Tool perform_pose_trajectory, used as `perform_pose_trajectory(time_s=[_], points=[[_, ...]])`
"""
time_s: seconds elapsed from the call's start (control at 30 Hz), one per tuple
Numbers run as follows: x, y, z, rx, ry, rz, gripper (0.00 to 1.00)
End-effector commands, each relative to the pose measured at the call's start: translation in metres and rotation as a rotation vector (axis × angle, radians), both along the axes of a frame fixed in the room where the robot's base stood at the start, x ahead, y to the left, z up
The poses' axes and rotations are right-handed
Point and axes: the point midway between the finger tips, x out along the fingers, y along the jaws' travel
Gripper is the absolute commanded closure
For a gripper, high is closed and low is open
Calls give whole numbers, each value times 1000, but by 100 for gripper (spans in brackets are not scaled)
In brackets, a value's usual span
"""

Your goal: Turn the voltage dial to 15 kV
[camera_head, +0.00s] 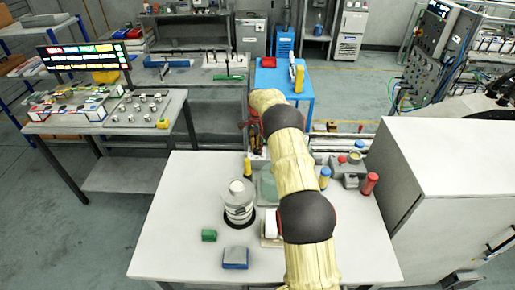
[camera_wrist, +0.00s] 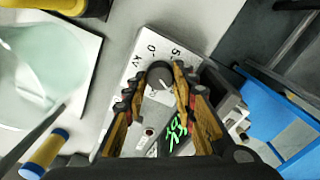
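The voltage dial (camera_wrist: 160,76) is a round dark grey knob with a pale pointer mark, on a white panel (camera_wrist: 146,38). The panel shows printed figures, a 0 and a 5, and the letters kV; other marks are hidden by my fingers. A dark display (camera_wrist: 176,136) with green characters sits below the knob; I cannot read its value. My gripper (camera_wrist: 157,73) has one finger on each side of the knob, with the fingertips close to it. I cannot tell whether they touch it. In the head view my arm hides the gripper, and I cannot make out the dial.
A button box (camera_head: 350,168) is right of my arm. A white cabinet (camera_head: 450,165) stands at right.

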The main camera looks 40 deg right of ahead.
Motion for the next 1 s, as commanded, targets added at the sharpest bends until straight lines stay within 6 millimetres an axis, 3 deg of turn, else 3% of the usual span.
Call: perform_pose_trajectory(time_s=[0.3,0.63,0.77,1.0], points=[[1,0,1,-1,-2,1,55],[1,0,4,-1,-2,1,55],[2,-1,19,-3,-5,1,55],[1,-1,67,-3,-5,1,55]])
